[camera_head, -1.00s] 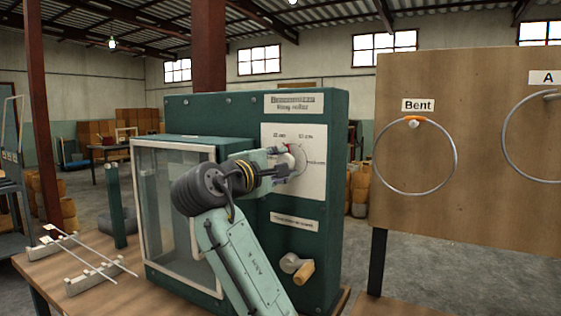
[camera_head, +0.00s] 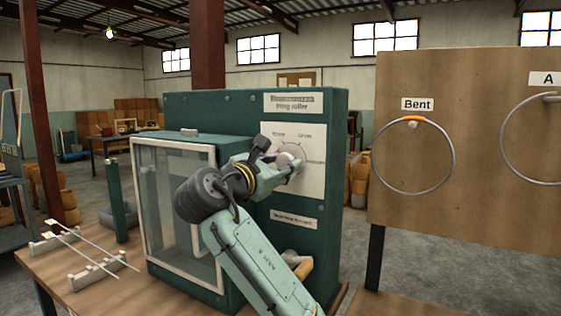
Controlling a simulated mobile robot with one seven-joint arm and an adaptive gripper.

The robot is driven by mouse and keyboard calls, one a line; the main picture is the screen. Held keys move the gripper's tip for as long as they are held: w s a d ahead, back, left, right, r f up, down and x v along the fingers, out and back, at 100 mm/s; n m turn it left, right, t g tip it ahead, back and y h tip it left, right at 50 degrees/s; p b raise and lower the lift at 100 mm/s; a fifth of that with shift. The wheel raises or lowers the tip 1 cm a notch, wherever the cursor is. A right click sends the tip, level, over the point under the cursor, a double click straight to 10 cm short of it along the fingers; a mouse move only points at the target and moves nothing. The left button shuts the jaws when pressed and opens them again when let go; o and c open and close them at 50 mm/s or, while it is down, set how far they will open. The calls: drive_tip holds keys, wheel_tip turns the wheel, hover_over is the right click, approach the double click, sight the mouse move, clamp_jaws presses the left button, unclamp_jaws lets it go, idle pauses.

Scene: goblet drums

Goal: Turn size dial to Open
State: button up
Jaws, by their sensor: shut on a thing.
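The size dial (camera_head: 292,152) is on a white labelled plate (camera_head: 314,180) on the front of the green ring roller (camera_head: 334,120). My gripper (camera_head: 284,162) is at the dial and shut on it, coming from the lower left. The gripper and wrist hide much of the dial, and I cannot tell which marking it points to. Small labels are printed around the dial; they are too blurred to read surely.
A glass-fronted door (camera_head: 178,205) is left of the dial. A crank handle (camera_head: 303,268) sits below, partly behind my arm. Rods (camera_head: 88,250) lie on supports at left. A board (camera_head: 480,210) with metal rings (camera_head: 455,158) stands at right.

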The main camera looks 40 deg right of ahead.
drive_tip(key=shift+n+p, duration=0.5)
drive_tip(key=shift+n, duration=1.8)
drive_tip(key=shift+f, duration=0.1)
drive_tip(key=o, duration=1.1)
drive_tip(key=shift+o, duration=0.2)
drive_tip(key=v, duration=1.2)
